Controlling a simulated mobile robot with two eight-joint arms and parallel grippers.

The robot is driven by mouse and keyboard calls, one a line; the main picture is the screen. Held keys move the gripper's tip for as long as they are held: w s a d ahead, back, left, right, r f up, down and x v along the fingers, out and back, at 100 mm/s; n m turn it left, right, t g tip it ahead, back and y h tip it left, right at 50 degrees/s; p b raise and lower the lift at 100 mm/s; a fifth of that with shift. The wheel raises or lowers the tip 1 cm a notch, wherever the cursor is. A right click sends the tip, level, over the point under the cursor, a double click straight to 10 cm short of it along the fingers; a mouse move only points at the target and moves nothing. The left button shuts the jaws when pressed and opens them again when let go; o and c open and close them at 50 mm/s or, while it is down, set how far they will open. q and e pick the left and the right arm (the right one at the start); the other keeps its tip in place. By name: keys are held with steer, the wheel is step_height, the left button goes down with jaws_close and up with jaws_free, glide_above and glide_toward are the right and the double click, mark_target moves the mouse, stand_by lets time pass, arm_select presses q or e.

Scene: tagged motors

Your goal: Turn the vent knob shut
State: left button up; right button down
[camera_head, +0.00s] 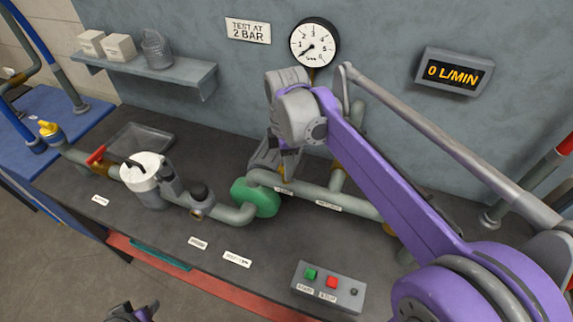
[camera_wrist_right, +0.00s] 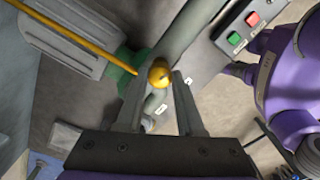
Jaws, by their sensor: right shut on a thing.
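The vent knob (camera_wrist_right: 160,73) is a small round yellow knob with a dark mark on top, seen in the right wrist view. My right gripper (camera_wrist_right: 159,88) has one finger on each side of it and is shut on it. In the head view my right gripper (camera_head: 284,172) reaches down to the grey pipe (camera_head: 318,193), just right of the green pump body (camera_head: 256,198). The gripper and arm mostly hide the knob there. Part of my left gripper (camera_head: 134,312) shows at the bottom edge, away from the pipes; its jaws are unclear.
A pressure gauge (camera_head: 314,43) on the wall points near zero. A wall display (camera_head: 454,73) reads 0 L/MIN. A button box (camera_head: 328,287) with green and red buttons sits at the front. A red valve handle (camera_head: 97,156) and white-topped canister (camera_head: 145,175) stand left.

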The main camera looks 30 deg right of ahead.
steer(key=m, duration=1.1)
steer(key=shift+m, duration=2)
steer(key=c, duration=0.5)
jaws_free()
steer(key=shift+r, duration=0.1)
step_height(320, 180, up, 11)
steer(key=shift+f, duration=0.15)
